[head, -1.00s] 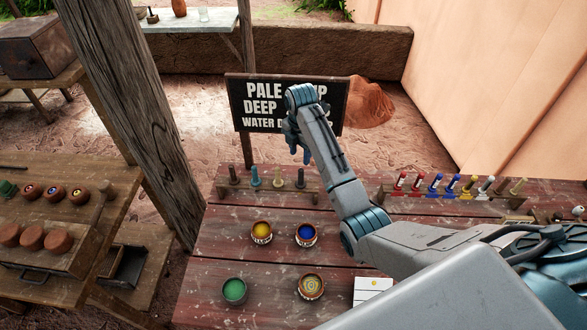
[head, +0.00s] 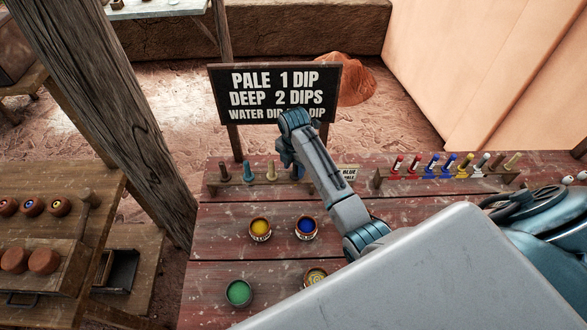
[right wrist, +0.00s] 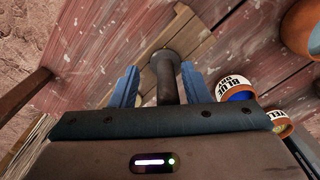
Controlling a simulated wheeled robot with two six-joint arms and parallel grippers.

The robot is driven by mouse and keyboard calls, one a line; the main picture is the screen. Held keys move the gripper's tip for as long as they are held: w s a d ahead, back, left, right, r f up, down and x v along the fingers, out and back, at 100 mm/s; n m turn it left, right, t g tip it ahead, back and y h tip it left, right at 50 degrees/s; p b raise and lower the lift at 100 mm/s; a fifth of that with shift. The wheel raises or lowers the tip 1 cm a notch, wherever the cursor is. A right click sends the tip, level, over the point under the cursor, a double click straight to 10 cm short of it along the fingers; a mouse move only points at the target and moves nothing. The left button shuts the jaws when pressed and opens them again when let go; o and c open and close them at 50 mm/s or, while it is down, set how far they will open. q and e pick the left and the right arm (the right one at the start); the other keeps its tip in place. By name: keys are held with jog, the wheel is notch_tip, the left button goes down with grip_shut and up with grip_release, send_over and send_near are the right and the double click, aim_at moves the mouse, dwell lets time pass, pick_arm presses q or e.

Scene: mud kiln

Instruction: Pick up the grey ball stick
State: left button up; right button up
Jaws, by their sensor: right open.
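A dark grey stick (right wrist: 167,88) stands between the two blue fingers of my open right gripper (right wrist: 161,72) in the right wrist view. Its far end meets a round dark part over a wooden strip (right wrist: 193,32). I cannot tell whether the fingers touch it. In the head view my right gripper (head: 294,166) is down at the right end of the left stick rack (head: 260,182) and hides the stick there. Three more sticks show in that rack: a dark one (head: 223,173), a teal one (head: 248,172) and a tan one (head: 271,171). My left gripper is out of view.
Yellow (head: 260,229), blue (head: 306,228) and green (head: 239,292) pots stand in front of the rack. A second rack (head: 447,182) holds several coloured sticks at right. A lettered sign (head: 275,94) stands behind the table.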

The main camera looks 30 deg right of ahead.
jog(key=shift+s+d+r, duration=0.15)
jog(key=shift+s+r, duration=0.1)
jog(key=shift+s, duration=0.2)
jog(key=c, duration=0.4)
grip_shut()
jog(key=shift+w, duration=0.1)
jog(key=shift+r, duration=0.3)
notch_tip(320, 180, up, 7)
jog(key=b, duration=0.3)
jog(key=shift+w+f, duration=0.1)
jog(key=shift+r+p, duration=0.85)
jog(key=shift+p, duration=0.15)
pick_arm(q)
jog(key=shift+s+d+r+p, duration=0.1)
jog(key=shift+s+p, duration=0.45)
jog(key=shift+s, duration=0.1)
pick_arm(e)
jog(key=shift+r, duration=0.5)
jog(key=shift+f, duration=0.1)
